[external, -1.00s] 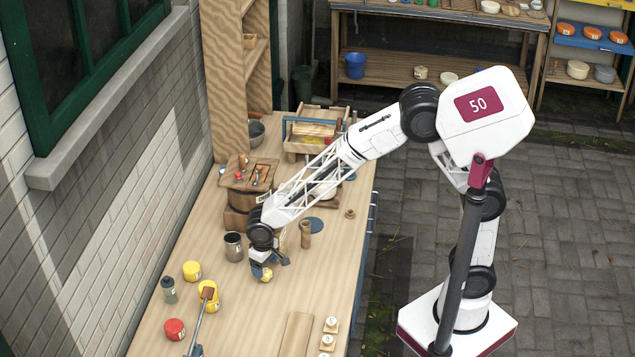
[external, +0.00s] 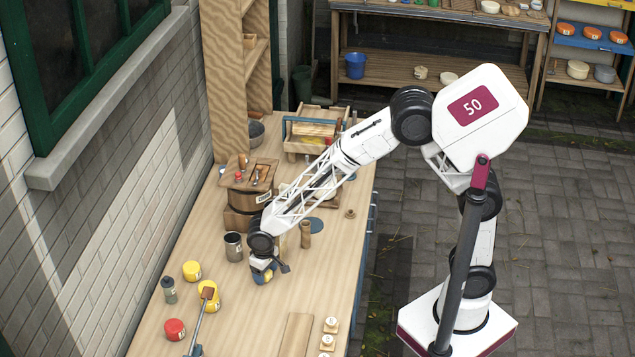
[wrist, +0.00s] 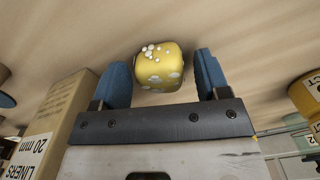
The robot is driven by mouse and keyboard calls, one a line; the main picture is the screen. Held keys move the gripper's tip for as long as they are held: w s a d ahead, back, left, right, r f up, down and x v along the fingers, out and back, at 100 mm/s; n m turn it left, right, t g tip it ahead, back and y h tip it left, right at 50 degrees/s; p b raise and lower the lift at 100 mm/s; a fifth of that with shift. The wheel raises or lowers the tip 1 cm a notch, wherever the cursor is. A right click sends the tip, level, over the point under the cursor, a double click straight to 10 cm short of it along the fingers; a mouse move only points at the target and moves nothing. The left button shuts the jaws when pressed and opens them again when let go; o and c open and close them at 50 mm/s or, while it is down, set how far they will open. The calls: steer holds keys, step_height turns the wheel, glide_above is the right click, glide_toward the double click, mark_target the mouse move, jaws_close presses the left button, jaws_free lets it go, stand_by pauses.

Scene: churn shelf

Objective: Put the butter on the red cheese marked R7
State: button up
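A small gold-yellow block with white dots, seemingly the butter (wrist: 158,68), shows between the blue fingers of my gripper (wrist: 164,82) in the wrist view. The fingers are apart, with a clear gap on the block's right side and little or none on its left. In the external view my gripper (external: 265,272) is low over the bench and largely covers the block. A red cheese (external: 174,329) with a pale label lies at the bench's lower left; its marking is too small to read.
A grey metal cup (external: 233,247) and a wooden barrel (external: 240,219) stand behind my gripper.

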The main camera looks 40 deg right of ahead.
steer(key=c, duration=0.8)
steer(key=shift+c, duration=0.2)
steer(key=shift+r, duration=0.1)
steer(key=shift+r, duration=4.95)
